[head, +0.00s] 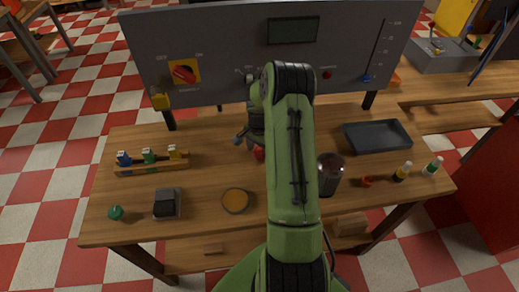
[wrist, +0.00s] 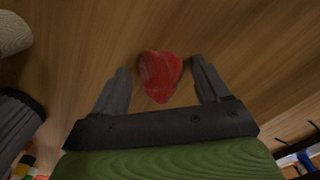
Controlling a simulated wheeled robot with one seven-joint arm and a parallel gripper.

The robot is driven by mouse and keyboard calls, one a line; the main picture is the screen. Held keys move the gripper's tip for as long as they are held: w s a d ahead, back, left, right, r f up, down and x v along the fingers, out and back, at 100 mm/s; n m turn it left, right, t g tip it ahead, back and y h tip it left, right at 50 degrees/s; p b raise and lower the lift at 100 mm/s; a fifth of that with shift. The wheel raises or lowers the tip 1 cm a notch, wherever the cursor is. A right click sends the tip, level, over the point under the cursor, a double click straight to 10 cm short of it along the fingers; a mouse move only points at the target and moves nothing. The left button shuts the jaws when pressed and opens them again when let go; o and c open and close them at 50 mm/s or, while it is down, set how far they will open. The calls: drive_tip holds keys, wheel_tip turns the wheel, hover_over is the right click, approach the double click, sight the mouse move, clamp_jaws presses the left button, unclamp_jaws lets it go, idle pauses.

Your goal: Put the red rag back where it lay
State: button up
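The red rag (wrist: 161,77) lies crumpled on the wooden tabletop in the wrist view, ahead of and between the fingertips of my gripper (wrist: 159,65). The fingers are spread, with wood showing between each finger and the rag. I cannot tell how high the fingers are above the table. In the head view only a small red part of the rag (head: 258,154) shows beside my arm, which hides the rest. My gripper (head: 243,139) is partly hidden there too, in front of the grey panel.
The workbench (head: 215,170) holds a block with coloured pieces (head: 150,163), a dark box (head: 166,203), a round orange-topped dish (head: 235,201), a dark can (head: 329,174), a grey tray (head: 377,136) and small bottles (head: 402,171). The tall grey panel (head: 220,62) stands along the back edge.

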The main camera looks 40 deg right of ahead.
drive_tip(key=shift+o, duration=1)
drive_tip(key=shift+r, duration=0.1)
wheel_tip(320, 180, up, 12)
drive_tip(key=r+p, duration=0.1)
drive_tip(key=p, duration=0.1)
drive_tip(key=s+a+r+n+t+h, duration=0.1)
drive_tip(key=a+r+n, duration=0.4)
drive_tip(key=a+r, duration=0.35)
drive_tip(key=s+a+r+n+t, duration=0.2)
drive_tip(key=s+a+r+n, duration=0.4)
drive_tip(key=s+a+r, duration=0.45)
drive_tip(key=s+a+f+n+t+y, duration=0.1)
drive_tip(key=s+a+f+n+t, duration=0.1)
drive_tip(key=s+a+n, duration=0.3)
drive_tip(key=s+a, duration=0.2)
drive_tip(key=s, duration=0.1)
drive_tip(key=shift+s+f+t, duration=0.25)
drive_tip(key=shift+s+t, duration=0.05)
